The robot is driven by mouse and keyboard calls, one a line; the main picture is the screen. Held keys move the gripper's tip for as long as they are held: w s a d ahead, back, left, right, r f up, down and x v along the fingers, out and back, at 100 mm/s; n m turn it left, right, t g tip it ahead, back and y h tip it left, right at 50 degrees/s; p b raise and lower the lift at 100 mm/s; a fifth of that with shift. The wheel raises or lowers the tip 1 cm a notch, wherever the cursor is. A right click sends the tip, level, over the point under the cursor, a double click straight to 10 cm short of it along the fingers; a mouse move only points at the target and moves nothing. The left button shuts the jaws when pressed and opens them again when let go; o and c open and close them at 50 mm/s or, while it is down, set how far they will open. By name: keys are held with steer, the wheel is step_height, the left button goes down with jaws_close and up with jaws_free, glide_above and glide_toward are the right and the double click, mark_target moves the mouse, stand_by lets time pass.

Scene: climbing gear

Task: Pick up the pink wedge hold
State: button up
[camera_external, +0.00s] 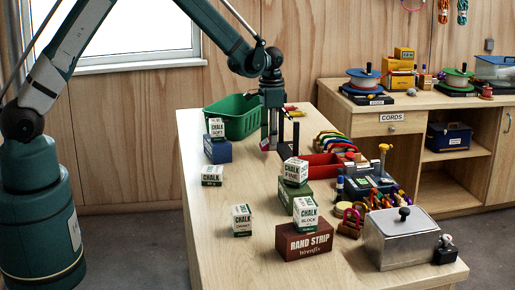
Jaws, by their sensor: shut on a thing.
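My gripper (272,138) reaches down over the middle of the long wooden table, just right of the green bin. It is shut on a small pink piece, the pink wedge hold (265,145), which shows only in part at the fingertips. The fingers hide the rest of it. I cannot tell whether it touches the tabletop or is slightly above it.
The green bin (232,117) stands at the back left of the table (222,262). Several chalk boxes stand on blue, green and brown boxes in front. A red tray (322,172), carabiners and a metal box (399,241) line the right side. The left front is bare.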

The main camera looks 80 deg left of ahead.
step_height(320, 180, up, 7)
steer(key=shift+r, duration=0.15)
stand_by(0.4)
steer(key=shift+d, duration=0.1)
stand_by(0.4)
